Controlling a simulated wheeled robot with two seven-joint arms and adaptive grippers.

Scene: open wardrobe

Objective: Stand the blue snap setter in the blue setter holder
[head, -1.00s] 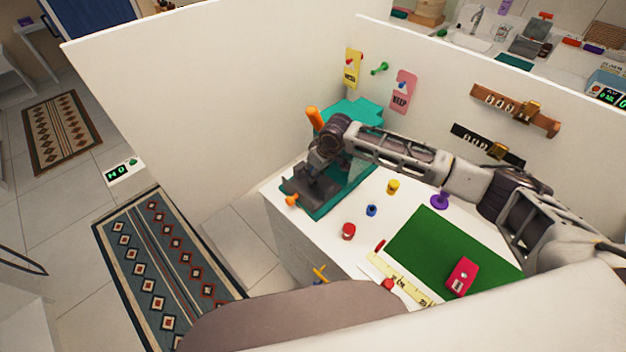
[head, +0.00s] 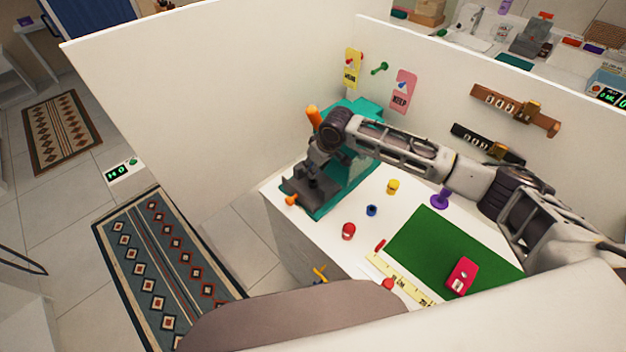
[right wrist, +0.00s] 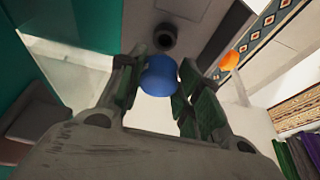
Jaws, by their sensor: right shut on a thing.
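My right gripper (right wrist: 160,80) is shut on a blue, round-ended thing (right wrist: 158,76), which I take to be the blue snap setter. Only its rounded end shows between the two fingers; the rest is hidden. In the head view the right gripper (head: 322,160) is over the teal base of the press at the counter's left end, and the setter is hidden there. A small blue cup-like piece (head: 371,210), which looks like the blue setter holder, stands on the white counter, to the right of and apart from the gripper. My left gripper is not in view.
A red piece (head: 348,231) and a yellow piece (head: 392,187) stand near the blue one. A purple piece (head: 440,199) stands by the green mat (head: 440,245). The teal press (head: 345,190) has an orange handle (head: 314,117). White partition walls enclose the counter's back.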

